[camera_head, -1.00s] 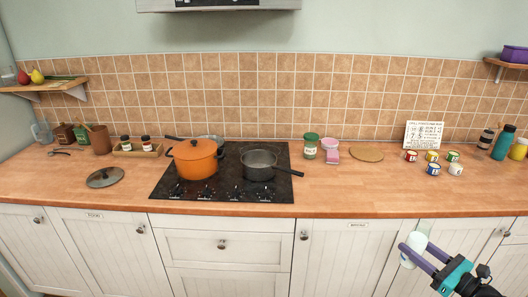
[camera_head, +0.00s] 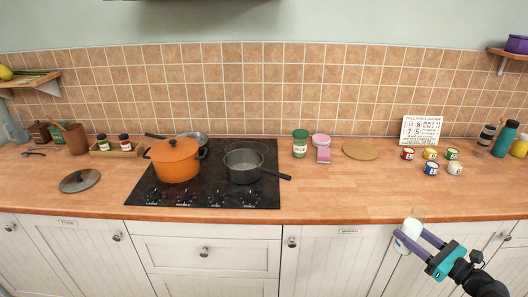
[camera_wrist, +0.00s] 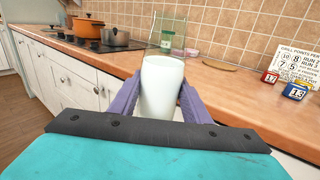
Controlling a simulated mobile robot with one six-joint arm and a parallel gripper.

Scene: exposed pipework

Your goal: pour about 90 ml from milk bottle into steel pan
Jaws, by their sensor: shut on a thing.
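My gripper (camera_head: 408,236) is shut on the milk bottle (camera_head: 411,241), a pale see-through bottle with white milk in it. The bottle is in front of the counter's front edge, close to upright. In the wrist view the bottle (camera_wrist: 162,88) stands between the purple fingers (camera_wrist: 160,103), and its base is hidden. A grey metal saucepan (camera_head: 242,167), which looks like the steel pan, sits on the hob with its dark handle pointing right. It also shows in the wrist view (camera_wrist: 115,38), far off at upper left. Its inside looks empty in the head view.
An orange pot (camera_head: 174,161) stands left of the saucepan on the black hob (camera_head: 205,196), with another grey pan (camera_head: 197,137) partly hidden behind it. The counter front right of the hob is clear.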

